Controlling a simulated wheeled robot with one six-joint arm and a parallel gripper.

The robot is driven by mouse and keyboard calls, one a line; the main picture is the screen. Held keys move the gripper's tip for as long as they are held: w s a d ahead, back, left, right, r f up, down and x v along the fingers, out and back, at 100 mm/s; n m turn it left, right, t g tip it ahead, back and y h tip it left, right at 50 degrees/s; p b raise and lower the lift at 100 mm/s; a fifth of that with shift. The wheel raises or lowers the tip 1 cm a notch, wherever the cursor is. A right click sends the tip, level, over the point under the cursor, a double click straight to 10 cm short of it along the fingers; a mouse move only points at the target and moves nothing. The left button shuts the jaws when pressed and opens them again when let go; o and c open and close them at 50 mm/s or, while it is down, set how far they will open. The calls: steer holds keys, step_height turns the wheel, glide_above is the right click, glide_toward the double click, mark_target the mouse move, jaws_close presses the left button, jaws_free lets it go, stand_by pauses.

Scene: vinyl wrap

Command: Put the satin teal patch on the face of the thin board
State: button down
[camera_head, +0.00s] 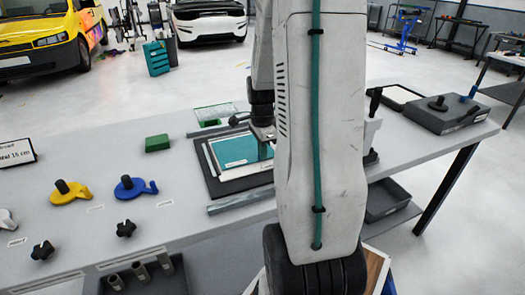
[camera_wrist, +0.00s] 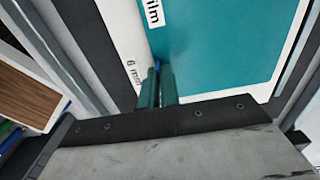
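The satin teal patch (camera_head: 235,149) lies flat on a pale board (camera_head: 247,171) on a dark mat. The wrist view shows the teal patch (camera_wrist: 225,45) close up, with a white label reading "film" on it. White board surface (camera_wrist: 128,58) with "6 mm" printed on it shows beside the patch's left edge. My gripper (camera_wrist: 157,72) points down at the patch's lower left corner in the wrist view. Its two green fingers are close together, with a small blue bit between the tips. I cannot tell whether they grip anything. In the head view my arm hides part of the mat.
A green block (camera_head: 157,143) and yellow (camera_head: 70,192) and blue (camera_head: 136,188) knobbed tools stand to the left. A metal bar (camera_head: 240,199) lies along the mat's front edge. A dark grey case (camera_head: 434,113) stands at the right end.

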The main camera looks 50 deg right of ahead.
steer(key=shift+f, duration=0.15)
steer(key=c, duration=1.6)
jaws_free()
step_height(320, 180, up, 12)
steer(key=a+r+n, duration=0.4)
steer(key=a+n, duration=0.1)
steer(key=a, duration=0.3)
steer(key=s+a+r+n, duration=0.1)
steer(key=s+a+n, duration=0.3)
steer(key=a+n, duration=0.2)
steer(key=s+a+n, duration=0.4)
steer(key=a+n, duration=0.3)
steer(key=a, duration=0.1)
steer(key=s+a+r+n+t, duration=0.1)
steer(key=s+a+n, duration=0.3)
steer(key=a+n, duration=0.2)
steer(key=shift+s+a+r, duration=0.2)
steer(key=shift+a, duration=0.35)
steer(key=shift+s+a+r, duration=0.15)
steer(key=shift+s+a, duration=0.05)
steer(key=shift+a, duration=0.3)
